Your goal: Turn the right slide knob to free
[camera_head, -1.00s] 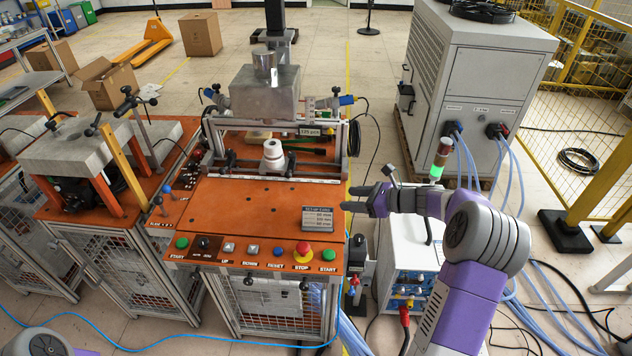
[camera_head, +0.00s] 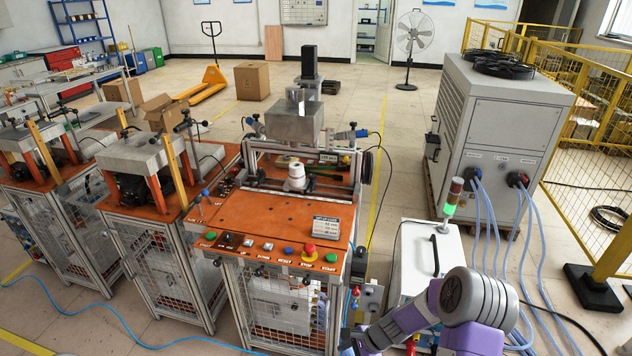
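The orange-topped heater station (camera_head: 262,217) stands at centre with a row of buttons along its front edge. A small black rotary knob (camera_head: 229,240) sits between the left green button and the white buttons. Two upright levers stand at the station's left; one has a blue ball top (camera_head: 205,192). A slide label cannot be read clearly, so I cannot tell which knob is the right slide knob. My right arm (camera_head: 405,325) is low at the bottom right, in front of the station's right side. Its hand is at the bottom edge and its fingertips cannot be made out. My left gripper is out of frame.
A white cabinet (camera_head: 415,262) with a lit signal lamp stands right of the station, close to my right arm. A large grey chiller (camera_head: 500,140) with hoses is behind it. Another press station (camera_head: 150,170) adjoins at left. A blue cable (camera_head: 110,330) crosses open floor at front left.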

